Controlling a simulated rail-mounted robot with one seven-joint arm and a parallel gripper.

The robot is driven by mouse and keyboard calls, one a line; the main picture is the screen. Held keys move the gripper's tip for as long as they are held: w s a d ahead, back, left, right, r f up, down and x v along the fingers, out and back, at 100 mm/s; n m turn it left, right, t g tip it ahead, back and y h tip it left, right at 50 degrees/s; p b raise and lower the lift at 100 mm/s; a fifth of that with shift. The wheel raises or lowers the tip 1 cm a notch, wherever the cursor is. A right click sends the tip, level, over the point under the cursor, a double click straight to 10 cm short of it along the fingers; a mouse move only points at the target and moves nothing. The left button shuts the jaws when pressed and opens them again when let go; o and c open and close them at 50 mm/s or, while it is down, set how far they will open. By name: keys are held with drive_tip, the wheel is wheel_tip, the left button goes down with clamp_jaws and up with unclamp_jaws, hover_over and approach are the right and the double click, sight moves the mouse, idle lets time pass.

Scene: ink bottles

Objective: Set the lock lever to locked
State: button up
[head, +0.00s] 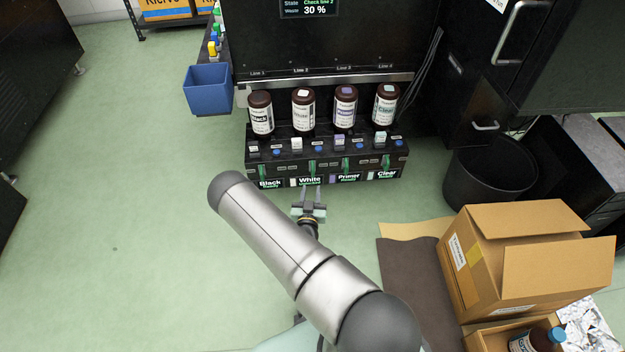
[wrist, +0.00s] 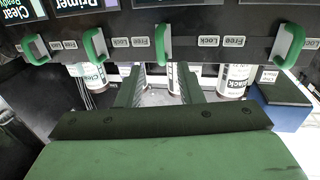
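Green lock levers line the front of the black ink station (head: 397,172). One lever (head: 312,167) is above the White label, with others above Black (head: 263,171), Primer (head: 345,165) and Clear. In the wrist view the levers hang in a row beside small Lock and Free labels; the middle lever (wrist: 163,42) lines up with the gap between my fingers. My gripper (head: 311,192) is in front of the White label. Its fingers are apart with nothing between them; they also show in the wrist view (wrist: 160,80). I cannot tell which lever the task means.
Brown bottles (head: 303,111) stand in a row behind the levers. A blue bin (head: 208,89) hangs at the left. A black bin (head: 490,172) and open cardboard boxes (head: 475,280) stand at the right. The green floor at left is clear.

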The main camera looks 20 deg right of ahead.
sight(313, 174)
drive_tip(key=b+x, duration=0.1)
drive_tip(key=x, duration=0.6)
drive_tip(key=shift+b, duration=0.35)
clamp_jaws()
